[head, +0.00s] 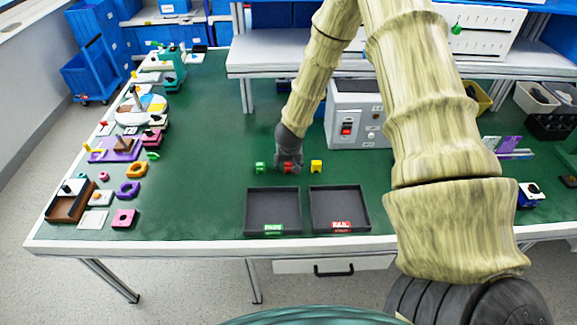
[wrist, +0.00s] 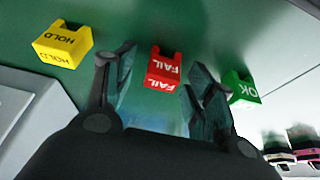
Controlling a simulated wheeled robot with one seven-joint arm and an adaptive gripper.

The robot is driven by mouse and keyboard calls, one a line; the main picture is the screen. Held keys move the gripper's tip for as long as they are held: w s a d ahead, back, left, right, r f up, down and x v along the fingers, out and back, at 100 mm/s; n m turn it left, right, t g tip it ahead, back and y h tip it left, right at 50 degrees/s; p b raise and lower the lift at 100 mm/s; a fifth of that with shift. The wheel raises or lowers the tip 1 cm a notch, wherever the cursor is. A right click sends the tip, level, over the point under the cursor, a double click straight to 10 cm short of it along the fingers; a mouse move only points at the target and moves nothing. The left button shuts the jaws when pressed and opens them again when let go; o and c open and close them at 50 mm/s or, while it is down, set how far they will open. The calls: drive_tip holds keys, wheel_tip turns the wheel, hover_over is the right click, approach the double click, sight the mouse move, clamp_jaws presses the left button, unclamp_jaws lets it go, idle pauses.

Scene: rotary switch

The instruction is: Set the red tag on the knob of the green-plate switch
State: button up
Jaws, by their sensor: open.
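The red tag, marked FAIL, sits on the green table top in the wrist view (wrist: 165,68) and the head view (head: 288,169). My gripper (wrist: 157,75) is open, with its fingers on either side of the red tag; I cannot tell whether they touch it. In the head view my gripper (head: 289,163) is low over the table at the tag. A grey box (head: 357,115) with a red rocker stands behind it to the right. A small green part (head: 456,29) shows on a white panel at upper right. I cannot tell which is the green-plate switch.
A green OK tag (head: 260,167) and a yellow HOLD tag (head: 316,166) flank the red tag closely. Two dark trays (head: 250,215) lie in front. Several blocks and fixtures crowd the left side. A raised shelf (head: 290,63) spans behind; the table left of the tags is clear.

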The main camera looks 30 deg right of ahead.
drive_tip(key=shift+w+f, duration=0.1)
drive_tip(key=shift+f, duration=0.1)
drive_tip(key=c, duration=0.8)
drive_tip(key=shift+r, duration=0.1)
drive_tip(key=shift+c, duration=0.2)
